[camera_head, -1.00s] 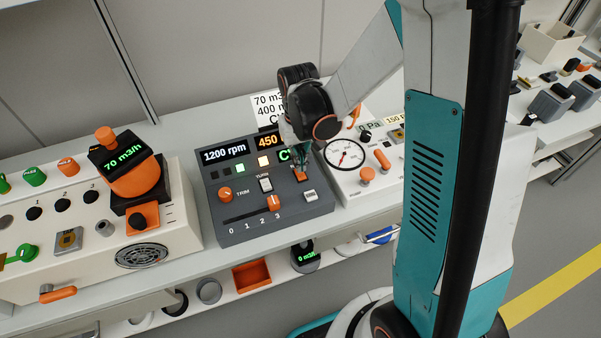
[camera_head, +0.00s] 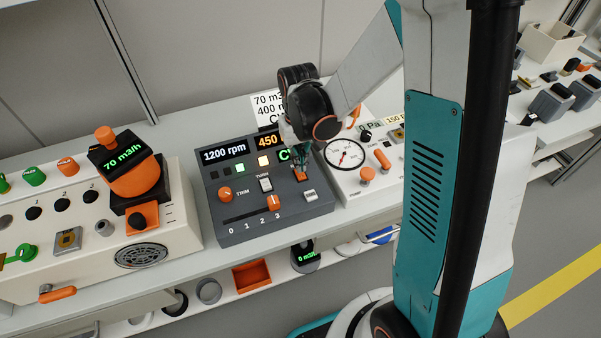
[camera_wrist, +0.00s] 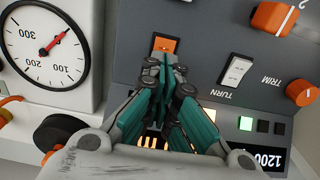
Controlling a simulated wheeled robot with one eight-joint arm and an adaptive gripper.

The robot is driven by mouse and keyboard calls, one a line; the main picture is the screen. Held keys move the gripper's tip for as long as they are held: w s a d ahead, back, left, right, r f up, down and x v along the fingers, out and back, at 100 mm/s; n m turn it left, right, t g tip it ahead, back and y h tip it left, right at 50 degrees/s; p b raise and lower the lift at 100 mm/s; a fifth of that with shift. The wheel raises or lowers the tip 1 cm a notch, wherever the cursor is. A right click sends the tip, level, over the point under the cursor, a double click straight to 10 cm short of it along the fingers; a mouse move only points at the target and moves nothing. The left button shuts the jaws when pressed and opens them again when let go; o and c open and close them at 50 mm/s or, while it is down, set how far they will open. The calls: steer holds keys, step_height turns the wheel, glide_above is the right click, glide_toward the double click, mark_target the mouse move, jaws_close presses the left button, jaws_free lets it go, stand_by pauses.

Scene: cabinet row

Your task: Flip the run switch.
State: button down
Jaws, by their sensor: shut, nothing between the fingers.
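The dark grey control panel (camera_head: 240,226) stands on the bench. On its right side is a small orange switch (camera_head: 299,176); it also shows in the wrist view (camera_wrist: 165,45), just beyond my fingertips. No "run" label is readable on it, and the fingers hide part of it. My gripper (camera_head: 303,164) is shut and empty, pointing down over this switch. In the wrist view the closed teal fingers (camera_wrist: 167,66) reach its edge; I cannot tell whether they touch it. A white rocker marked TURN (camera_head: 265,184) sits to the left.
A white unit with a round dial (camera_head: 346,154) adjoins on the right. A cream console (camera_head: 180,226) stands on the left.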

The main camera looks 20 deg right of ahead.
steer(key=shift+f+b, duration=0.75)
steer(key=shift+f, duration=0.2)
stand_by(0.4)
steer(key=shift+r, duration=0.1)
steer(key=shift+r+p, duration=2.45)
steer(key=shift+r, duration=1)
steer(key=shift+r, duration=0.1)
steer(key=s+r+t, duration=0.7)
steer(key=s+r, duration=0.8)
steer(key=r, duration=0.2)
steer(key=shift+r, duration=0.4)
